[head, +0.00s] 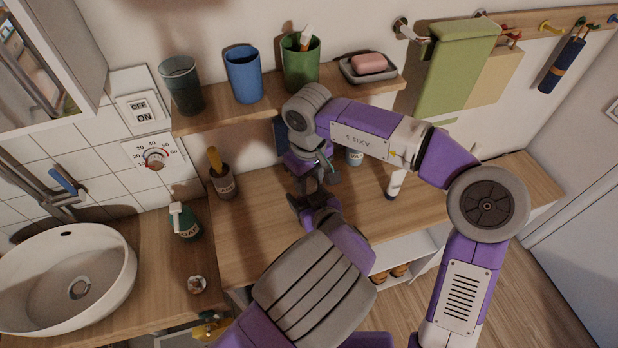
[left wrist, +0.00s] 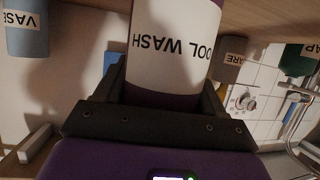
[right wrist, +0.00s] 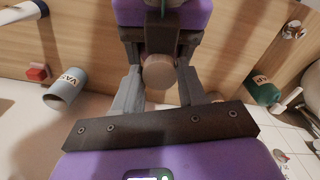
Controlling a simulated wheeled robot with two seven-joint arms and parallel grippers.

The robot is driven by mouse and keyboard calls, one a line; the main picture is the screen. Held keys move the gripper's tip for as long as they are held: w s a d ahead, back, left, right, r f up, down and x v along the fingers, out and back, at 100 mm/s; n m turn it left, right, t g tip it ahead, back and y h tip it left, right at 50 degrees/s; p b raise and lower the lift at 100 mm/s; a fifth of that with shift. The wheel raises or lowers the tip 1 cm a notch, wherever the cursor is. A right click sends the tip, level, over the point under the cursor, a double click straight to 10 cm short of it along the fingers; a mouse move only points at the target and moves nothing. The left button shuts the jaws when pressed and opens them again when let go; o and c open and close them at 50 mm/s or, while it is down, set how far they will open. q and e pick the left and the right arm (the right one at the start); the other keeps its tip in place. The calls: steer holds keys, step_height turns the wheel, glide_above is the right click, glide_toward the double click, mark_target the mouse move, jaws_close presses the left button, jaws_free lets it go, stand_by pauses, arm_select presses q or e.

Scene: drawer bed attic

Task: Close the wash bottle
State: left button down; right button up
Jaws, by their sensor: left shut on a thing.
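The wash bottle (left wrist: 172,45) has a white label reading "OOL WASH" and a purple part, and fills the space between my left fingers. My left gripper (head: 308,200) is shut on it, low over the wooden counter. In the right wrist view, a round beige cap (right wrist: 158,72) sits between my right fingertips, in front of my left gripper. My right gripper (head: 318,168) comes from above and appears shut on this cap. Whether the cap touches the bottle is hidden. In the head view, my grippers and right arm hide most of the bottle.
A grey-blue vase (right wrist: 66,92) stands beside my grippers. A brown cup (head: 225,183) with a brush and a green soap bottle (head: 185,222) are to the left, near the basin (head: 110,285). A shelf (head: 215,116) with cups hangs behind. The counter's right part is mostly clear.

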steer(key=shift+c, duration=1.3)
steer(key=m, duration=0.3)
steer(key=shift+m, duration=0.3)
steer(key=o, duration=1.2)
steer(key=shift+c, duration=0.2)
steer(key=shift+r, duration=2.3)
